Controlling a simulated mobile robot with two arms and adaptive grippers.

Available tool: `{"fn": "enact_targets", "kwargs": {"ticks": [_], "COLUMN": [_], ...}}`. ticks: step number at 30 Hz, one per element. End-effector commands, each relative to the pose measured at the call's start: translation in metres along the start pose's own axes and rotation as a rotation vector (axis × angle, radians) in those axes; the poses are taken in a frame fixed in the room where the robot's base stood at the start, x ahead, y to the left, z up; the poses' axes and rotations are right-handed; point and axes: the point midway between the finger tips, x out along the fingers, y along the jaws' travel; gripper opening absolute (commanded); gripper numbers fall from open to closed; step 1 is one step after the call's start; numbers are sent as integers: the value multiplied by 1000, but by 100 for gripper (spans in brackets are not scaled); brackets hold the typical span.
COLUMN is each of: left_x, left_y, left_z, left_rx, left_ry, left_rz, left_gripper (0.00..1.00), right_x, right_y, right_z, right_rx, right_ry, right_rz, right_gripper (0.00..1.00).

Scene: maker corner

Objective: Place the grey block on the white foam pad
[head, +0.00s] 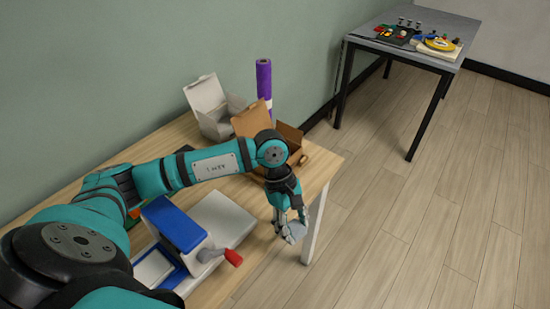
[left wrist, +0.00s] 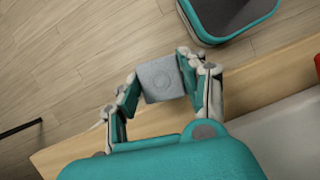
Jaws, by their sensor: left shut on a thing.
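My left gripper (head: 288,221) is shut on the grey block (head: 294,234), out past the right front edge of the near wooden table. In the left wrist view the grey block (left wrist: 162,80) sits between both fingers, its square face with a faint round mark showing. The floor shows beyond it, and the table edge lies below it in that picture. A thin white pad (head: 436,52) lies at the front of the far grey table under a yellow round thing; I cannot tell whether it is foam. My right gripper is not in view.
The near table (head: 318,164) holds a blue device (head: 174,224) with a red handle, a white open box (head: 206,102), cardboard boxes (head: 252,121) and a purple roll (head: 264,82). The far table (head: 385,43) carries several small items. The wooden floor between them is clear.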

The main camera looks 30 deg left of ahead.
Motion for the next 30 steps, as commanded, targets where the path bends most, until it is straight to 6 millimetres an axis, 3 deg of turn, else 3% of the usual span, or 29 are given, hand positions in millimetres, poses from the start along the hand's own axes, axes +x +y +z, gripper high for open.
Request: {"fn": "enact_targets", "kwargs": {"ticks": [7, 15, 21, 26, 30], "left_x": [-27, -60, -77, -83, -91], "left_y": [37, 68, 80, 83, 90], "left_z": [-12, -26, -34, -40, -61], "left_rx": [-637, -1241, -1513, -1603, -1623], "left_ry": [0, 0, 2, 4, 7], "left_rz": [272, 525, 632, 667, 673], "left_gripper": [11, 11, 11, 11, 11], "right_x": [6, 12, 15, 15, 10], "right_y": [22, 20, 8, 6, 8], "right_z": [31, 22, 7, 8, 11], "right_rx": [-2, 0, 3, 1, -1], "right_ry": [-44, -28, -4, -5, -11], "right_rz": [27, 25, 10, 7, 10], "right_gripper": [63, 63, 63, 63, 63]}}
